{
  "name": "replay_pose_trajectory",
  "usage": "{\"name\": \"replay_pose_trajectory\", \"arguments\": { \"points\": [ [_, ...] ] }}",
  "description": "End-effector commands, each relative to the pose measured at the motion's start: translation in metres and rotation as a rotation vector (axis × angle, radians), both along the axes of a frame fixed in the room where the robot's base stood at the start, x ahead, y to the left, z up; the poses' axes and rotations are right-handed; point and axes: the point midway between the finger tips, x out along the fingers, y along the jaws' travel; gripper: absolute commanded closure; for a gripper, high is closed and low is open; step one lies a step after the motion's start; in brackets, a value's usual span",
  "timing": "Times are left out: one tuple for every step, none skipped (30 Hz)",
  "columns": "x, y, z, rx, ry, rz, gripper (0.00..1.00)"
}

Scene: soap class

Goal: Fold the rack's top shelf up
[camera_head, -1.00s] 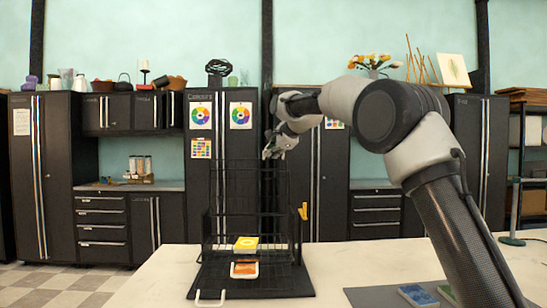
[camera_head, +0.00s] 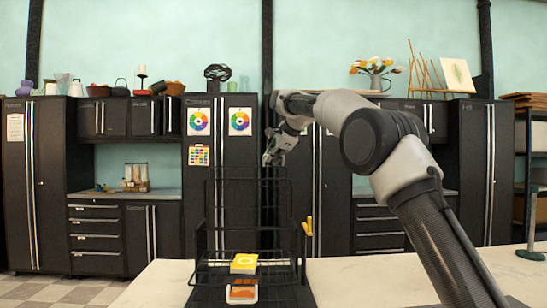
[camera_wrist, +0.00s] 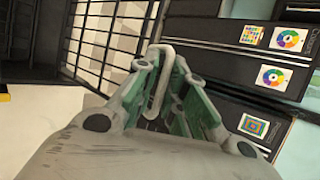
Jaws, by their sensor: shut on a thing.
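The black wire rack (camera_head: 199,242) stands on the pale table in the head view. Its top shelf (camera_head: 248,179) looks like a wire grid standing steeply up at the back. The grid also shows at the upper left of the wrist view (camera_wrist: 110,40). My gripper (camera_head: 269,158) is at the upper right of this grid. In the wrist view my gripper (camera_wrist: 167,97) is shut on a white loop handle (camera_wrist: 160,72) between its green-lined fingers. How the handle joins the shelf is hard to see.
A yellow block (camera_head: 244,262) and an orange block in a white dish (camera_head: 242,291) are low in the rack. A yellow clip (camera_head: 307,227) is on its right side. Dark cabinets (camera_head: 97,230) stand behind. The table (camera_head: 365,275) is clear right of the rack.

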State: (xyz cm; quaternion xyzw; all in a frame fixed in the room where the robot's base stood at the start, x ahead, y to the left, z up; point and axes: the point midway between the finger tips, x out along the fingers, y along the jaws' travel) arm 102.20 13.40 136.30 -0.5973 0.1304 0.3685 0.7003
Motion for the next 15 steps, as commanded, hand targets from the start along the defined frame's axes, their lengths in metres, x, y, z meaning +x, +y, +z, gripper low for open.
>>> {"name": "replay_pose_trajectory", "arguments": {
  "points": [
    [-0.0004, 0.0021, 0.0037, 0.005, -0.008, 0.002, 1.00],
    [-0.0005, 0.0021, 0.0037, 0.005, -0.008, 0.002, 1.00],
    [-0.0005, 0.0020, 0.0039, 0.005, -0.008, 0.002, 0.84],
    [-0.0004, 0.0019, 0.0039, 0.005, -0.008, 0.002, 0.79],
    [-0.0004, 0.0019, 0.0038, 0.004, -0.008, 0.002, 0.73],
    [-0.0004, 0.0016, 0.0035, 0.004, -0.007, 0.002, 0.71],
    [-0.0003, 0.0014, 0.0032, 0.003, -0.007, 0.001, 0.71],
    [-0.0003, 0.0013, 0.0029, 0.003, -0.006, 0.001, 0.71],
    [-0.0003, 0.0011, 0.0026, 0.003, -0.006, 0.001, 0.71],
    [-0.0002, 0.0010, 0.0024, 0.002, -0.005, 0.001, 0.71],
    [-0.0003, 0.0008, 0.0023, 0.003, -0.005, 0.000, 0.71],
    [-0.0002, 0.0008, 0.0021, 0.003, -0.005, 0.000, 0.71],
    [-0.0003, 0.0007, 0.0020, 0.002, -0.004, 0.000, 0.71],
    [-0.0004, 0.0005, 0.0021, 0.002, -0.004, 0.000, 0.71],
    [-0.0011, 0.0000, 0.0028, 0.002, -0.004, 0.000, 0.71]
  ]
}}
